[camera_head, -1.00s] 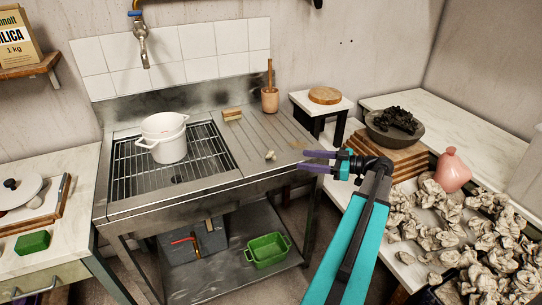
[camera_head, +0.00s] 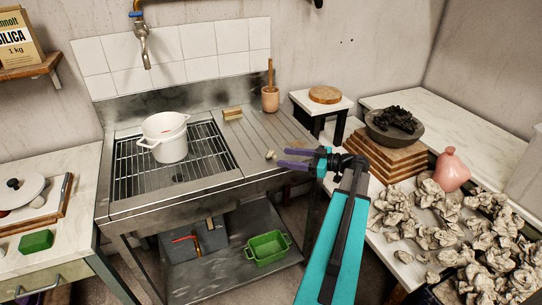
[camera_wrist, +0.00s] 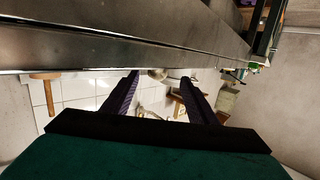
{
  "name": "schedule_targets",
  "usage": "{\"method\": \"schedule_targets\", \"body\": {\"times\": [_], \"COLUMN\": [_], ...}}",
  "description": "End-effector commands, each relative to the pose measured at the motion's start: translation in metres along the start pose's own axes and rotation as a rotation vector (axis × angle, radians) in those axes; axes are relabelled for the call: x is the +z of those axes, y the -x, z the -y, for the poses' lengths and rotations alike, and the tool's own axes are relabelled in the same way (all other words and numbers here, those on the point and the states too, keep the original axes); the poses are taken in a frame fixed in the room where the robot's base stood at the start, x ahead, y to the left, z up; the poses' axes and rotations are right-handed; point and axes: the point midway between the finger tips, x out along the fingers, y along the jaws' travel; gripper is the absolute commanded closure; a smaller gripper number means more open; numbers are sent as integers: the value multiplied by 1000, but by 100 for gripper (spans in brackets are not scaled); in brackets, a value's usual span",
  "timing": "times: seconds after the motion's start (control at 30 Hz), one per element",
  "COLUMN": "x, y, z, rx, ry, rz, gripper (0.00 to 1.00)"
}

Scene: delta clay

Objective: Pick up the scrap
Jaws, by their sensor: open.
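A small pale lump, which looks like the scrap (camera_head: 270,155), lies on the ribbed steel drainboard (camera_head: 262,128) near its front edge. My gripper (camera_head: 281,158) is just to the right of it, with two purple fingers pointing left towards it. The fingers are apart and nothing is held between them. In the wrist view my gripper (camera_wrist: 160,77) shows its two fingers spread, with a small pale rounded shape between the tips at the steel edge. I cannot tell surely whether that shape is the scrap.
A white pot (camera_head: 165,140) stands on the sink's wire rack. A wooden pestle pot (camera_head: 270,98) and a small wooden block (camera_head: 232,113) sit further back on the sink unit.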

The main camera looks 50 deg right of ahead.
Motion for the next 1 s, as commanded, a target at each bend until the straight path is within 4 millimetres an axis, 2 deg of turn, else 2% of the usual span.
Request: {"method": "schedule_targets", "body": {"times": [0.17,0.53,1.0], "x": [-1,-1,0], "y": [-10,-48,-50], "z": [-1,-4,-4], "rx": [-1,0,2], "ry": [-1,-1,0], "rz": [0,0,0], "gripper": [47,47,47]}}
